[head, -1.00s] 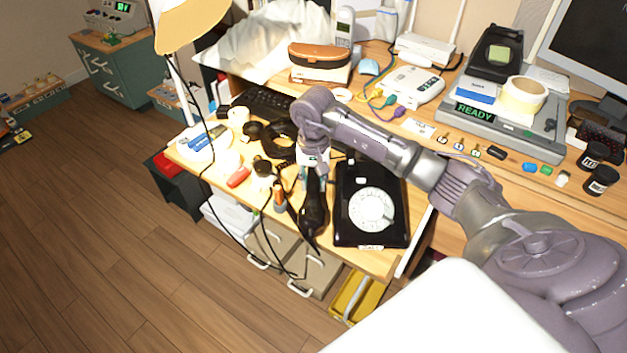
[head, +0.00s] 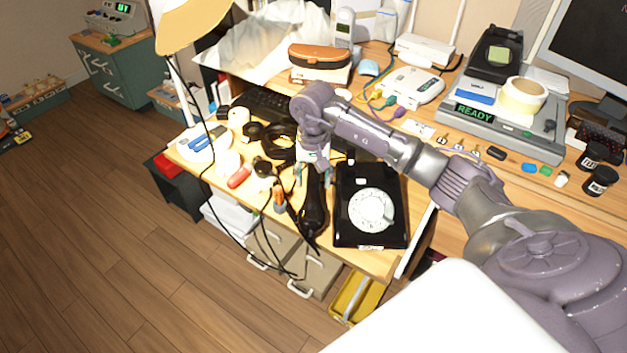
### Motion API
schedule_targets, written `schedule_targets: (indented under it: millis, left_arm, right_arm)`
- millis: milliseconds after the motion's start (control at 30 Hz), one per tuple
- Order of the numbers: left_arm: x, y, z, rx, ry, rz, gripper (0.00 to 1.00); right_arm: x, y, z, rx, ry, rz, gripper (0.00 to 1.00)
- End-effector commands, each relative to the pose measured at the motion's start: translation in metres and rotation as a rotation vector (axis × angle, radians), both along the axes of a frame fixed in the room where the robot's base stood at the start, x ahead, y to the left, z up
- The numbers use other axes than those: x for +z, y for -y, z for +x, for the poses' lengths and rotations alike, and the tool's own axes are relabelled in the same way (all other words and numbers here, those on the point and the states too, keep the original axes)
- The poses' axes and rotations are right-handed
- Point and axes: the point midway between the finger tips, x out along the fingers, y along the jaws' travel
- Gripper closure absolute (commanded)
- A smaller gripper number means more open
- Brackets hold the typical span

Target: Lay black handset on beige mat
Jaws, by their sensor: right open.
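The black handset (head: 313,213) lies lengthwise on the wooden desk, just left of the black dial phone (head: 370,237) with its white dial. My right gripper (head: 313,180) points down over the handset's far end, its fingers apart on either side of it. It is open; I cannot tell whether a finger touches the handset. I cannot make out a beige mat apart from the light wood desktop. My left gripper is not in view.
Left of the handset lie a red item (head: 239,177), black cables and small parts. A lamp (head: 190,22) and its cord stand at the left. A keyboard (head: 262,101) is behind. The desk's front edge is close to the handset.

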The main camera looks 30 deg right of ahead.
Motion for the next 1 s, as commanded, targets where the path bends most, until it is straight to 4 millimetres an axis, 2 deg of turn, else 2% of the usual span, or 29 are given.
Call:
schedule_targets:
  millis: [33, 300, 500, 633, 1000]
  left_arm:
    - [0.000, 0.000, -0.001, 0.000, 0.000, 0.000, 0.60]
    - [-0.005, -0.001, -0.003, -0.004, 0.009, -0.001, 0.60]
    - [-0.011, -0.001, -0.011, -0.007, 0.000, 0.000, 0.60]
    - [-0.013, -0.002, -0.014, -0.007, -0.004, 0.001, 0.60]
    - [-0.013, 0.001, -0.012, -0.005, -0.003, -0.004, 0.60]
  right_arm:
    - [0.013, 0.001, 0.001, 0.000, 0.005, -0.001, 0.43]
    - [0.072, 0.001, 0.001, -0.001, 0.005, -0.002, 0.43]
    - [0.100, 0.000, 0.000, 0.000, 0.002, 0.000, 0.43]
    - [0.106, 0.000, 0.000, 0.000, -0.001, -0.001, 0.43]
    - [0.107, 0.000, 0.000, -0.001, -0.001, 0.000, 0.43]
